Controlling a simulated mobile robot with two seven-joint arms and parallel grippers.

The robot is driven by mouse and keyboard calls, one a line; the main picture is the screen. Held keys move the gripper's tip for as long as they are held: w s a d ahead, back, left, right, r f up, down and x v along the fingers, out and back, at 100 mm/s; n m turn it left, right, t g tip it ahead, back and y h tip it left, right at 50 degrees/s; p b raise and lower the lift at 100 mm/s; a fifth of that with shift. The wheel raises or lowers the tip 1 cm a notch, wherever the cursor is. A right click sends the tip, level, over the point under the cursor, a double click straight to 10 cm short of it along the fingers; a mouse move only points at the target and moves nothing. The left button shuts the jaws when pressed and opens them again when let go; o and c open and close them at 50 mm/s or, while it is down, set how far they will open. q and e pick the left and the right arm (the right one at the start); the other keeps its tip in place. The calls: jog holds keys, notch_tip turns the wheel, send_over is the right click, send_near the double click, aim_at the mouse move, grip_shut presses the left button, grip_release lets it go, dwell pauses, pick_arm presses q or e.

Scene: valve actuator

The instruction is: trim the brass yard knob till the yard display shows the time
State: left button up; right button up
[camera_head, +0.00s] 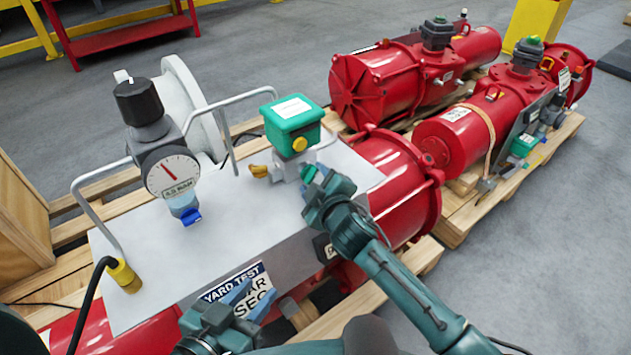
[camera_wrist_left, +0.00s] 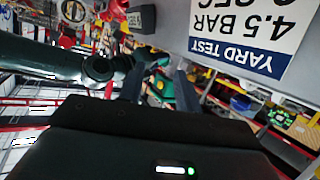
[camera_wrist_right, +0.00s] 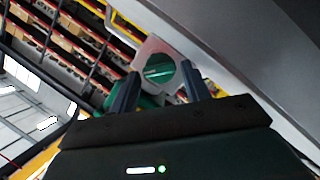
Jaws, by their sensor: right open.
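A brass knob (camera_head: 259,172) sticks out left from the grey valve block under the green box on the white top plate. My right gripper (camera_head: 316,173) is open and empty, just right of the valve block. My left gripper (camera_head: 250,294) is open and empty before the yard test sign.
The yard test sign (camera_head: 238,288) is on the front panel. A gauge (camera_head: 172,175) with a black-capped regulator (camera_head: 139,102) stands left on the plate. Metal guard handles (camera_head: 100,190) rise around it. A hose with a yellow connector (camera_head: 124,276) is at the left. Red actuators (camera_head: 470,130) lie on pallets behind.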

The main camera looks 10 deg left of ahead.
jog(key=c, duration=0.7)
pick_arm(q)
jog(key=shift+f, duration=0.2)
